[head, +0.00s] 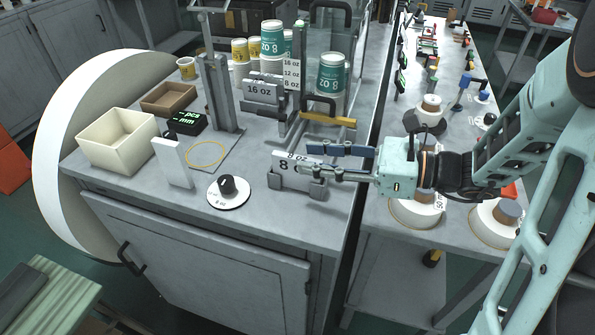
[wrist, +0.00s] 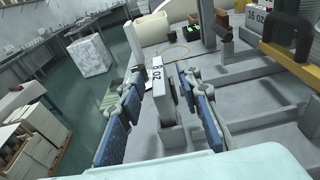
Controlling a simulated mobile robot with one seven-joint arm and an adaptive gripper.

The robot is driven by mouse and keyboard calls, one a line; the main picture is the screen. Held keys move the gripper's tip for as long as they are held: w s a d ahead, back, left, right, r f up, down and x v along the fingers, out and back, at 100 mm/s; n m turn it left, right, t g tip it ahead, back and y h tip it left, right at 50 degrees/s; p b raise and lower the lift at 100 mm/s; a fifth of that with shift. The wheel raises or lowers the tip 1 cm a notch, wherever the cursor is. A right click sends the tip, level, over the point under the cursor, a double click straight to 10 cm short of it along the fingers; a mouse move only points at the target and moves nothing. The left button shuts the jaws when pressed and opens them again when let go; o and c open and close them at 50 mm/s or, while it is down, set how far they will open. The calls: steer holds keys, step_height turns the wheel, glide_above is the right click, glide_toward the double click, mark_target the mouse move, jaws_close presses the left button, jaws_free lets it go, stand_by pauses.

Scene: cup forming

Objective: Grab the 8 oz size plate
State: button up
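The 8 oz size plate (head: 284,158) is a small light plate with a black 8 OZ label. It stands upright in a grey holder (head: 297,184) near the front right of the grey bench. My gripper (head: 300,160) reaches in from the right at the height of the plate, and its blue-padded fingers partly hide the label. In the wrist view the plate (wrist: 158,90) stands between the two spread fingers of my gripper (wrist: 163,80). Gaps show on both sides of the plate, so the gripper is open and not clamped on it.
A 16 oz plate (head: 262,90) hangs on a grey fixture behind. A white disc with a black knob (head: 228,188) lies to the left. A cream bin (head: 118,142) is farther left.

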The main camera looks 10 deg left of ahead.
mark_target(307, 159)
steer(key=a, duration=0.2)
steer(key=a+f, duration=0.1)
steer(key=a, duration=0.1)
steer(key=shift+r, duration=0.1)
jaws_close()
